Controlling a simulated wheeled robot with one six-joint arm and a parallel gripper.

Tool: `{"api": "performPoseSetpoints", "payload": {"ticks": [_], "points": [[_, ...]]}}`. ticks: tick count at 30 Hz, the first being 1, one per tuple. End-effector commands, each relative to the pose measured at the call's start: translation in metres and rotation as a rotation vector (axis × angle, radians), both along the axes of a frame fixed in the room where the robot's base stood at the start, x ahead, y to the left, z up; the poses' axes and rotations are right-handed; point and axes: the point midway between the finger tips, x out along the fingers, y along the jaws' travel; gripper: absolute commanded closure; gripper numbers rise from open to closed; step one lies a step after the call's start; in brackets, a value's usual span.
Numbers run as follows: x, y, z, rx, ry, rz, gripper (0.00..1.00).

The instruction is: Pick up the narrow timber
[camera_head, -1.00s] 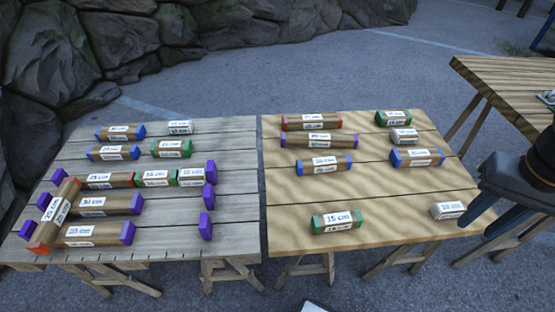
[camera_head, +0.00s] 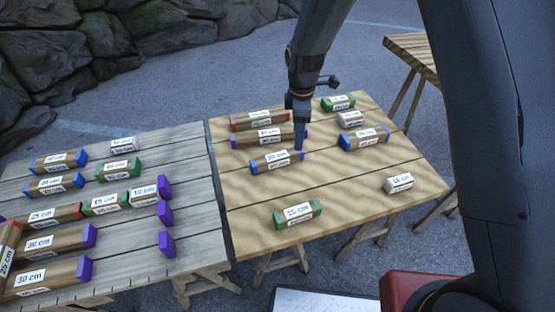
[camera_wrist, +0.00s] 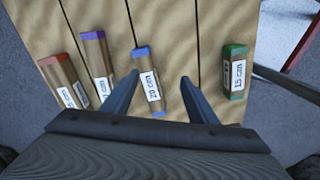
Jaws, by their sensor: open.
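Several labelled timbers with coloured ends lie on the light wooden table. A blue-ended 20 cm timber (camera_head: 270,161) lies near the table's left middle, and it also shows in the wrist view (camera_wrist: 149,78). My gripper (camera_head: 299,148) is over its right end in the head view. In the wrist view my open gripper (camera_wrist: 158,82) has one finger on each side of this timber. Nothing is held. Whether the fingers touch it cannot be told. A purple-ended timber (camera_head: 255,138) and a red-ended timber (camera_head: 260,119) lie just behind it.
A green-ended 15 cm timber (camera_head: 297,213) lies in front, and a white 10 cm block (camera_head: 398,183) at the right. Another blue-ended timber (camera_head: 365,138) lies right of my gripper. The grey table (camera_head: 195,226) at left holds several timbers. Its neighbour's centre is fairly clear.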

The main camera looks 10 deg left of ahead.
Motion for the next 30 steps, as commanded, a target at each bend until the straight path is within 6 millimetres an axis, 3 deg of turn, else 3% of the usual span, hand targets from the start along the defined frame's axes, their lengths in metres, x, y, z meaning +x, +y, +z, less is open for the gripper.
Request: {"api": "performPoseSetpoints", "payload": {"ticks": [3,9,30], "points": [[0.008,0.035,-0.03,-0.003,0.006,0.204,0.47],[0.013,0.062,-0.053,-0.005,0.008,0.373,0.47],[0.007,0.066,-0.123,-0.005,0.009,0.387,0.47]]}}
